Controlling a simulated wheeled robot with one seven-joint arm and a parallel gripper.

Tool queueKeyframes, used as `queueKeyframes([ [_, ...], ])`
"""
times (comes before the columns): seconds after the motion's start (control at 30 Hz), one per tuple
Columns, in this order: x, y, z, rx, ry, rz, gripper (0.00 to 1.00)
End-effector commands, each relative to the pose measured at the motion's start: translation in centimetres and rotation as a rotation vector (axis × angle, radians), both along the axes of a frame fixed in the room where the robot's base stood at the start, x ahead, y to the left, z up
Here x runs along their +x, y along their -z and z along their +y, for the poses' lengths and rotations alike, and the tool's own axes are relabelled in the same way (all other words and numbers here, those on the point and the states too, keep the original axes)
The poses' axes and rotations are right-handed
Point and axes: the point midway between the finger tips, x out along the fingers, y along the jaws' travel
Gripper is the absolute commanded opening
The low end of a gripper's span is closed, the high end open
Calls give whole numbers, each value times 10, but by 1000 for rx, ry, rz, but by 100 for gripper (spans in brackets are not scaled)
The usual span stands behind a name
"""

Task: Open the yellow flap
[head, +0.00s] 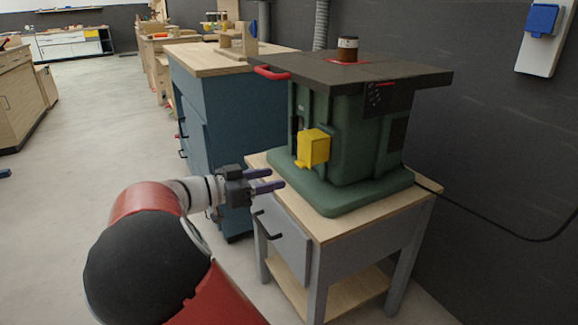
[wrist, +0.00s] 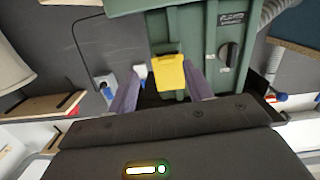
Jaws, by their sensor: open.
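The yellow flap (head: 312,147) is a small box-shaped cover on the front of a green machine (head: 345,165). It looks closed, with a small lip at its lower edge. It also shows in the wrist view (wrist: 170,73), between my two fingers. My gripper (head: 268,181) is open and empty, with its purple fingers pointing toward the machine. In the head view it is to the left of the flap and a little lower, apart from it. In the wrist view the fingertips (wrist: 163,90) lie on either side of the flap's lower part in the picture.
The machine stands on a grey table (head: 425,195) with a wooden top and a drawer with a dark handle (head: 270,230). A blue cabinet (head: 215,115) stands behind it. A dark cable (head: 500,232) runs off to the right. Open floor (head: 85,150) is at the left.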

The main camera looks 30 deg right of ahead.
Motion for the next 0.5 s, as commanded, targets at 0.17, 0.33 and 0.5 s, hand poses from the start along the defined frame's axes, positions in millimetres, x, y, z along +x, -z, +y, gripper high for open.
queueKeyframes([
  [0.17, 8, -11, 4, -72, -12, -65, 51],
  [0.33, 8, -11, -21, -69, -9, -64, 51],
  [0.5, 9, -11, -48, -68, -9, -63, 51],
])
